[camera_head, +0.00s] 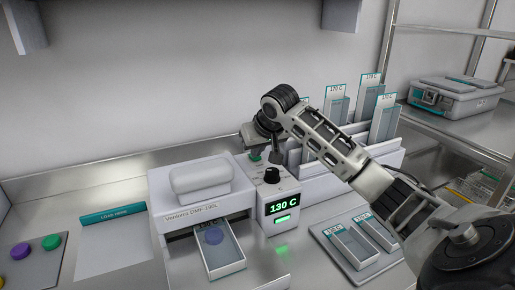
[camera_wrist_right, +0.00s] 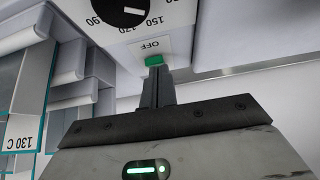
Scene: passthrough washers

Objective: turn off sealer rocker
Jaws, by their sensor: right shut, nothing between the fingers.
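The sealer (camera_head: 180,212) is a white box labelled Ventora DMP-180L, with a lit green 130 C display (camera_head: 282,207) and a black dial (camera_head: 271,175). Its green rocker (camera_wrist_right: 154,60) shows in the right wrist view beside an OFF label (camera_wrist_right: 150,45), below the dial (camera_wrist_right: 122,10) in that picture. In the head view a small bit of green (camera_head: 255,157) shows near my right gripper (camera_head: 276,158). My right gripper is shut and empty, its fingertips (camera_wrist_right: 156,72) right at the rocker. I cannot tell whether they touch it. My left gripper is out of view.
A clear tray (camera_head: 226,266) sticks out of the sealer's front. A rack of upright pouches (camera_head: 385,122) stands behind right, and a tray (camera_head: 327,240) with two clear boxes lies at front right. Purple (camera_head: 20,251) and green (camera_head: 52,242) round pieces lie far left.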

